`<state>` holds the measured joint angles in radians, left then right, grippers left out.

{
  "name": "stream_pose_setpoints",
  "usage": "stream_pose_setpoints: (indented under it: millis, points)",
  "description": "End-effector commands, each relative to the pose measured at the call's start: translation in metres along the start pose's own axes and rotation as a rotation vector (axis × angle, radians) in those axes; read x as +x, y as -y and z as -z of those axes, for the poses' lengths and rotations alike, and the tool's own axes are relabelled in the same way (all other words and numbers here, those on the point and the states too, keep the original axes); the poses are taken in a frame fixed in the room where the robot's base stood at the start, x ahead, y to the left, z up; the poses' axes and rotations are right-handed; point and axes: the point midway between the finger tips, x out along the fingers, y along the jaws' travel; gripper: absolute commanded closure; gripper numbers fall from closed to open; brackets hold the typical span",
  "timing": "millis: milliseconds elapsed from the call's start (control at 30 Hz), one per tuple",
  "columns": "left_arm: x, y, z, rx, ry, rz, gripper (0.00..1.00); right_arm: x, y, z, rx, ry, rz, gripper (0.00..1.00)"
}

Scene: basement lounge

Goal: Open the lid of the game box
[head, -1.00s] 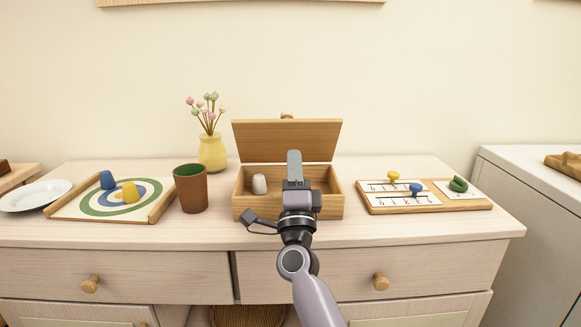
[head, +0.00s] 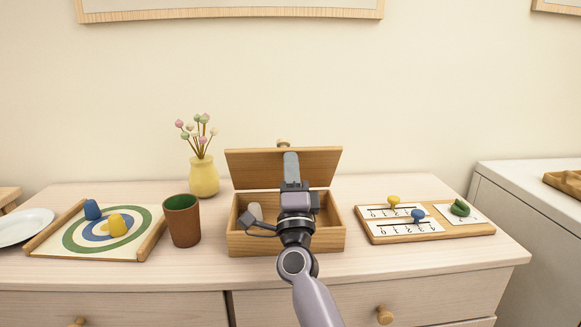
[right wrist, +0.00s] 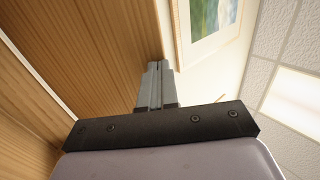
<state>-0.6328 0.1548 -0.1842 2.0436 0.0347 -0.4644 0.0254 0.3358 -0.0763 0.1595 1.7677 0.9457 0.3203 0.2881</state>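The wooden game box (head: 245,243) sits on the dresser with its lid (head: 250,165) raised steeply on the back edge. A round knob (head: 283,143) shows above the lid's top edge. A whitish piece (head: 255,212) stands inside the box. My right gripper (head: 291,160) reaches over the box, fingers in front of the lid's inner face; contact cannot be told. In the right wrist view its fingers (right wrist: 157,80) are together, nothing seen between them, beside a wooden surface (right wrist: 100,45). My arm hides part of the box. My left gripper is not in view.
A brown cup (head: 183,225) stands left of the box, and a yellow vase (head: 203,178) with flowers stands behind it. A target board (head: 70,240) lies further left. A number board (head: 425,237) lies to the right. The wall is behind.

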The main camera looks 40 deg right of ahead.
Motion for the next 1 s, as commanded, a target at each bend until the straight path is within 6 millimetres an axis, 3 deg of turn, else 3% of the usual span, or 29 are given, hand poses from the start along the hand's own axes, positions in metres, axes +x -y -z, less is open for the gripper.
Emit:
stream_pose_setpoints:
  millis: [500, 1000]
  points:
    - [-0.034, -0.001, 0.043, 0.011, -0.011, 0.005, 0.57, 0.025, 0.009, 0.0, 0.004, -0.002, -0.126, 1.0]
    - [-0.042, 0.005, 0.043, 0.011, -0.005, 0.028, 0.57, 0.061, 0.002, 0.0, -0.001, -0.001, -0.129, 1.0]
